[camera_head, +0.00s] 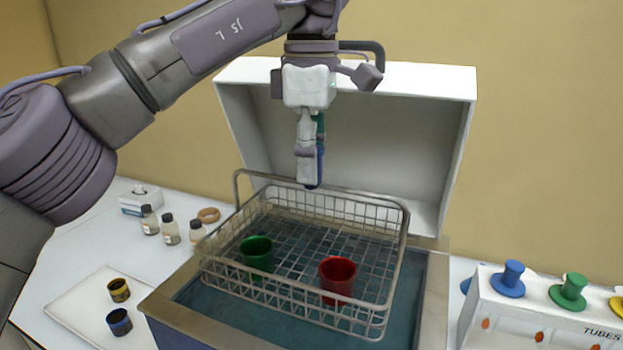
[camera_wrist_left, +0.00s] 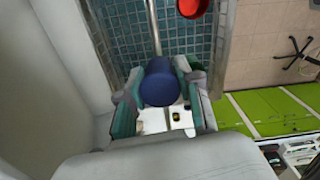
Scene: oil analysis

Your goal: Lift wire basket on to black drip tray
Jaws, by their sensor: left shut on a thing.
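The wire basket (camera_head: 300,300) is a steel mesh frame over the open bath (camera_head: 190,320), its rim above the bath's metal edge. A green cup (camera_head: 257,253) and a red cup (camera_head: 338,276) are in it; the red cup also shows in the left wrist view (camera_wrist_left: 192,6). My left gripper (camera_head: 312,184) points down at the basket's back rim. In the left wrist view its fingers (camera_wrist_left: 158,92) are shut around a dark blue grip (camera_wrist_left: 160,85), in line with a steel bar. The gripper hides the exact contact. I cannot make out a black drip tray.
A white lid (camera_head: 350,115) stands open behind the bath. A white tray (camera_head: 75,305) with two small dark cups lies at the left, near small bottles (camera_head: 171,229). A white tube rack (camera_head: 515,315) with coloured knobs stands at the right, close to the bath.

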